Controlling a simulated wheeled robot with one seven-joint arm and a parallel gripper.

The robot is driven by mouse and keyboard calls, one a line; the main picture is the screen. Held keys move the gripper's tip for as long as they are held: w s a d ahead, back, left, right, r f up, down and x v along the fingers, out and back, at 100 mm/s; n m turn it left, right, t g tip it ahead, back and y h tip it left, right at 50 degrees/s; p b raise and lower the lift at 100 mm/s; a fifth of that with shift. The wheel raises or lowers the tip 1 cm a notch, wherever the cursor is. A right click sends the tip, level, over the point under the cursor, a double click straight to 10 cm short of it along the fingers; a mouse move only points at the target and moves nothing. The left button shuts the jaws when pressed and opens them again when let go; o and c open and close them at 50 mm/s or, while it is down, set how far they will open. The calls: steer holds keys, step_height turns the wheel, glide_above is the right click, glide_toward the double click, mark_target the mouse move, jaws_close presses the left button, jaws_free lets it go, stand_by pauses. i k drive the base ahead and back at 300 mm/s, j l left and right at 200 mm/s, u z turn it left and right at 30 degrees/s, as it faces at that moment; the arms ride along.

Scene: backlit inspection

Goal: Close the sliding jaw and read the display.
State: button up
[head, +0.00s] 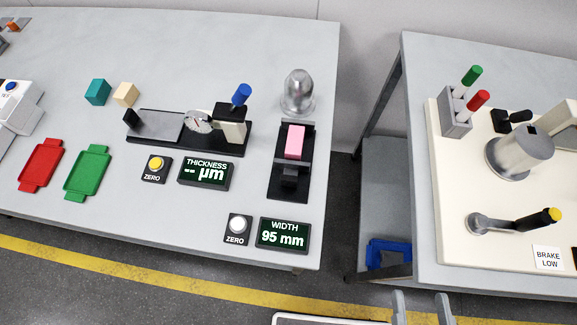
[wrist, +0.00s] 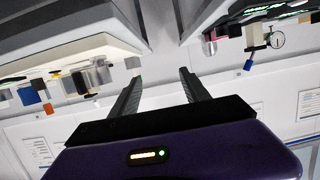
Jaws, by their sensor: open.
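A black slide fixture (head: 277,189) stands at the right end of the left table. A pink block (head: 295,142) sits in it, with dark jaw parts around it. I cannot tell clearly which part slides or whether it touches the block. The width display (head: 284,235) in front of the fixture reads "WIDTH 95 mm". The thickness display (head: 206,172) reads "-- µm", beside a dial gauge device (head: 158,123) with a blue-handled lever (head: 241,95). My gripper (head: 420,296) is open and empty at the bottom edge, well away from the fixture. Its two fingers also show apart in the wrist view (wrist: 161,75).
A white zero button (head: 237,224) and a yellow one (head: 155,163) stand beside the displays. A metal dome (head: 298,90) stands behind the fixture. Red (head: 41,165) and green (head: 88,172) trays lie at left. A gap separates the right table (head: 420,60).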

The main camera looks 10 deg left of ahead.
mark_target(291, 168)
steer(key=k+j, duration=0.15)
steer(key=j, duration=0.15)
steer(key=k+j, duration=0.1)
steer(key=j, duration=0.25)
steer(key=k+j, duration=0.15)
steer(key=j, duration=0.15)
steer(key=k+j, duration=0.15)
steer(key=j, duration=0.2)
steer(key=z, duration=0.05)
